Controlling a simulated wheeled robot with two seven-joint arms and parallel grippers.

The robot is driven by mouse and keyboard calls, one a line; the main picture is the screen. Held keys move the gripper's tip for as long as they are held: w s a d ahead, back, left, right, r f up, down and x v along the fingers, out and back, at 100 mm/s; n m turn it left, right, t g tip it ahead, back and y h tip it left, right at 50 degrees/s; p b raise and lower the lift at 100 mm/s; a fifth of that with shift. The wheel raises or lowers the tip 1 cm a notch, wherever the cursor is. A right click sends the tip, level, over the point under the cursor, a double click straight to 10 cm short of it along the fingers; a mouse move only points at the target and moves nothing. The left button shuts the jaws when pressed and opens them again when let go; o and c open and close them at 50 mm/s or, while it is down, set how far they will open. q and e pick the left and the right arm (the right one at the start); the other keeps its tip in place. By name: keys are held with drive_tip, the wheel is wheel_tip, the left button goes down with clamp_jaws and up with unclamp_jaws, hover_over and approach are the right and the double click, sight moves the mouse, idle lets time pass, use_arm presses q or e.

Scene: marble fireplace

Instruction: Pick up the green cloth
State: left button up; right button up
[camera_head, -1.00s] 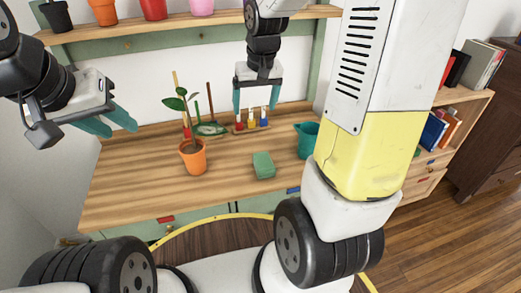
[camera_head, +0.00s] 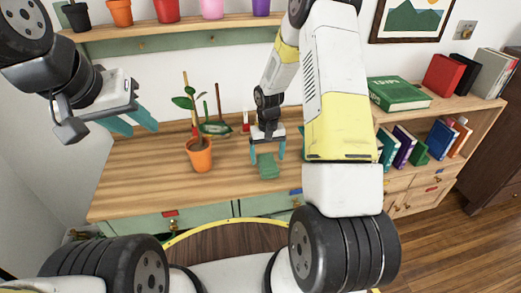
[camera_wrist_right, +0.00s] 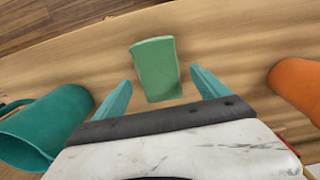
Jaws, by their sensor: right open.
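The green cloth (camera_head: 268,170) is a small folded block lying on the wooden workbench. In the right wrist view the cloth (camera_wrist_right: 156,68) lies ahead of and between the fingertips, with a gap on both sides. My right gripper (camera_head: 267,156) is open and points down, just behind and over the cloth; its teal fingers also show in the wrist view (camera_wrist_right: 160,84). My left gripper (camera_head: 136,124) hangs at the left above the bench, away from the cloth. Its two teal fingers stand apart and nothing shows between them.
An orange pot with a plant (camera_head: 200,155) stands left of the cloth. A teal watering can (camera_wrist_right: 45,128) stands on the other side, mostly hidden behind my right arm in the head view. Pots line the shelf (camera_head: 190,30) above. Bare bench (camera_head: 130,185) lies at the left.

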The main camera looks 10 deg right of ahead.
sight(267, 160)
drive_tip(key=shift+f, duration=1.6)
drive_tip(key=shift+c, duration=0.5)
drive_tip(key=c, duration=1.4)
drive_tip(key=shift+o, duration=0.2)
drive_tip(key=shift+r, duration=0.1)
